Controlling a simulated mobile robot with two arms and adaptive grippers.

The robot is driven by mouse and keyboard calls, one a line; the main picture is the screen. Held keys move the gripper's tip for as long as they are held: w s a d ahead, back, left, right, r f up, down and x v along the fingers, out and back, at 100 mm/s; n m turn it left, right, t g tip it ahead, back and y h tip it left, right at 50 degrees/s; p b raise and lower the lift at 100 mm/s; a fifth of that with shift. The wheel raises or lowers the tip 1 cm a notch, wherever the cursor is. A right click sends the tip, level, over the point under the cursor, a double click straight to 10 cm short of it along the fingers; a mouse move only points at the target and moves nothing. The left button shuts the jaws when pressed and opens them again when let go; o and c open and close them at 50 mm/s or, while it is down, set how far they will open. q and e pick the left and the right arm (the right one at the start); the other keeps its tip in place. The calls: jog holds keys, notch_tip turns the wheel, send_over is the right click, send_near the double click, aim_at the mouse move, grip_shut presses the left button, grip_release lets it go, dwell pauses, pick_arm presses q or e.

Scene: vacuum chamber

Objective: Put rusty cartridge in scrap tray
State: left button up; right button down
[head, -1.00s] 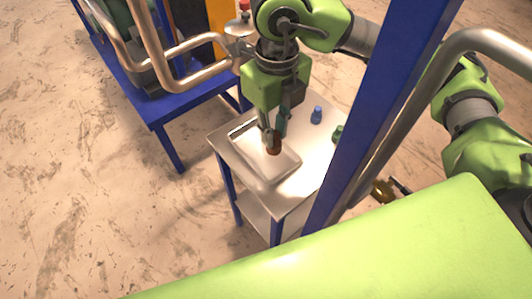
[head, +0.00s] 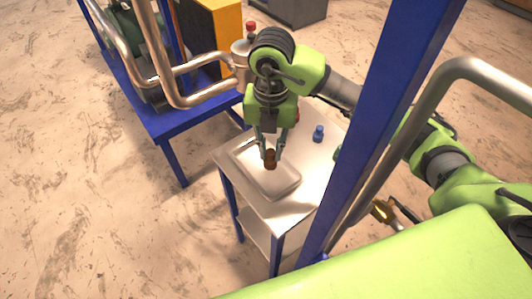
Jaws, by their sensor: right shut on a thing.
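The rusty cartridge (head: 270,159) is a small reddish-brown piece held between the fingertips of my right gripper (head: 270,150). It points down and appears just above the scrap tray; I cannot tell whether it touches the tray. The scrap tray (head: 284,188) is a shallow, pale metal tray on the left part of a small table. My right gripper comes down from above, its two fingers on either side of the cartridge. My left gripper is not in view.
The small metal table (head: 310,160) has blue legs. A blue cartridge (head: 318,133) stands on it, right of the tray. A blue post (head: 395,90) and a bent metal pipe (head: 455,60) cross the right side. A blue bench (head: 190,117) with pipes stands at the left.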

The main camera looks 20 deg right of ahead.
jog(key=w+f+p, duration=0.1)
jog(key=f, duration=0.1)
jog(key=w+f+p, duration=0.1)
jog(key=w+f, duration=0.1)
jog(key=f, duration=0.1)
jog(key=w+f+p, duration=0.1)
jog(key=w+f, duration=0.1)
jog(key=f, duration=0.1)
jog(key=shift+d+f, duration=0.1)
jog(key=shift+d, duration=0.1)
jog(key=shift+f, duration=0.45)
jog(key=shift+f, duration=0.15)
jog(key=c, duration=1.9)
grip_release()
